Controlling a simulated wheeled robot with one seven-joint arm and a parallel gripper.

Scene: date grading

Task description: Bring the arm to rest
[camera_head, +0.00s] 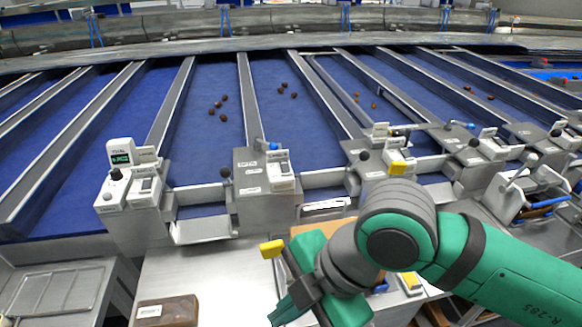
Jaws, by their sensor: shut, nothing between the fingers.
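My green and grey arm reaches in from the right in the head view, with its elbow above the near side of the grading machine. My gripper (284,312) is at the lower middle, above the pale work surface (190,268). It is shut and empty, and part of it lies near the bottom edge of the picture. No date is at its fingers.
Blue sorting lanes (212,75) with metal dividers run away from me, with several brown dates (217,107) on them. Control boxes (265,185) line the near edge. A brown block (167,312) lies lower left, and a wire-like metal tray (55,290) is farther left.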

